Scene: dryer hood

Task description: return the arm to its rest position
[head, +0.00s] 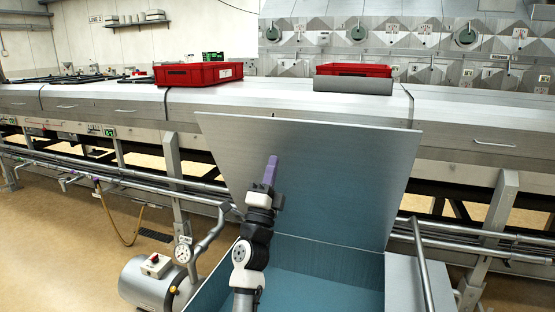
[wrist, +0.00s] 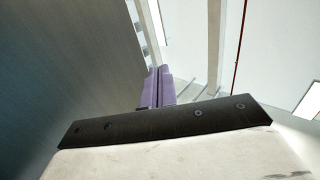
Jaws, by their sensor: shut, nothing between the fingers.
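My gripper (head: 271,168) points upward in the head view, at the end of my raised arm. It is in front of an upright grey metal panel (head: 330,175). In the wrist view its purple fingers (wrist: 157,88) are together with nothing between them. The same panel seems to fill the left of the wrist view (wrist: 70,70), close beside the gripper; I cannot tell the exact gap. My arm rises from the bottom of the head view over a blue-grey bin or tray (head: 320,262).
A long metal hood (head: 270,103) runs behind the panel, with a red crate (head: 190,76), another red crate (head: 345,69) and a grey roll (head: 353,85) on top. Pipes (head: 120,175), a gauge (head: 183,252) and a grey cylinder (head: 145,285) stand at the left. Open floor (head: 60,240) lies farther left.

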